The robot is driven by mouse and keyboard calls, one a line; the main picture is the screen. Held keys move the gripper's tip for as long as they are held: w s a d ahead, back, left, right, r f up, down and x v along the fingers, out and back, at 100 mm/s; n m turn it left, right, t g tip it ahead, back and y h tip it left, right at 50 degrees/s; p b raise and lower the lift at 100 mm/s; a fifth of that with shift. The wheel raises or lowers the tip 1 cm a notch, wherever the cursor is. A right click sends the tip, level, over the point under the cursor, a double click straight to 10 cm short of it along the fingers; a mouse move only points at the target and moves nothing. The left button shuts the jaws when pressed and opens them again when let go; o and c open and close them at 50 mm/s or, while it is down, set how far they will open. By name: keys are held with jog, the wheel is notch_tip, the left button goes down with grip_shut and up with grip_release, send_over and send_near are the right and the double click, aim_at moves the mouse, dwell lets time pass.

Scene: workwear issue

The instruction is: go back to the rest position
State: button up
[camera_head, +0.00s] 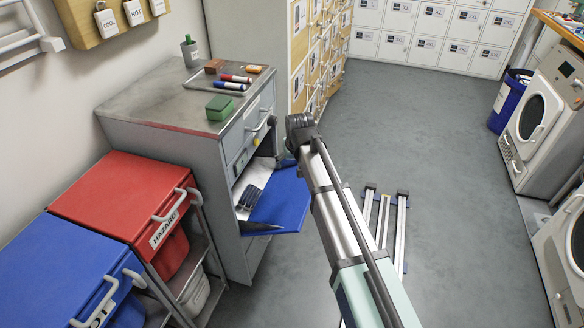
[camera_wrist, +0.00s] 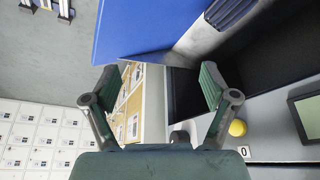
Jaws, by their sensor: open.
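My gripper (camera_wrist: 159,78) shows in the wrist view with its two green-padded fingers spread wide. Nothing is held between them. A blue flap (camera_wrist: 150,25) lies close beyond the fingertips, and the dark inside of a grey cabinet is beside it on the right. I cannot tell whether a finger touches the flap. In the head view the blue flap (camera_head: 284,202) hangs open from the front of the grey cabinet (camera_head: 160,115). My arm reaches up past its right side. I cannot clearly make out the gripper there.
A dark ribbed object (camera_head: 250,197) lies in the cabinet's opening. The cabinet top holds markers on a tray, a green block (camera_head: 220,107) and a cup (camera_head: 189,51). Red (camera_head: 125,195) and blue (camera_head: 60,270) bins stand left. Washing machines stand right; the middle floor is mostly clear.

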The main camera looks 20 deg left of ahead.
jog(key=shift+s+d+r, duration=0.1)
jog(key=shift+s+r, duration=0.05)
jog(key=shift+r, duration=0.3)
jog(key=s+d+f+m+g+h, duration=0.1)
jog(key=s+d+f+m, duration=0.15)
jog(key=d+f, duration=0.6)
jog(key=s+d+f+m, duration=0.1)
jog(key=s+d+f, duration=0.3)
jog(key=d, duration=1)
jog(key=s+d+f+m+g+h, duration=0.1)
jog(key=s+d+f, duration=0.35)
jog(key=d, duration=0.75)
jog(key=s+d+f+m+g, duration=0.2)
jog(key=s+d+f, duration=0.5)
jog(key=s+d, duration=0.35)
jog(key=s+f+g, duration=0.3)
jog(key=s+f, duration=0.6)
jog(key=s, duration=0.5)
jog(key=s+f+g, duration=0.3)
jog(key=s+f, duration=0.6)
jog(key=s, duration=0.5)
notch_tip(320, 180, up, 13)
jog(key=p, duration=1.3)
jog(key=shift+w+r+p, duration=0.2)
jog(key=shift+p, duration=0.15)
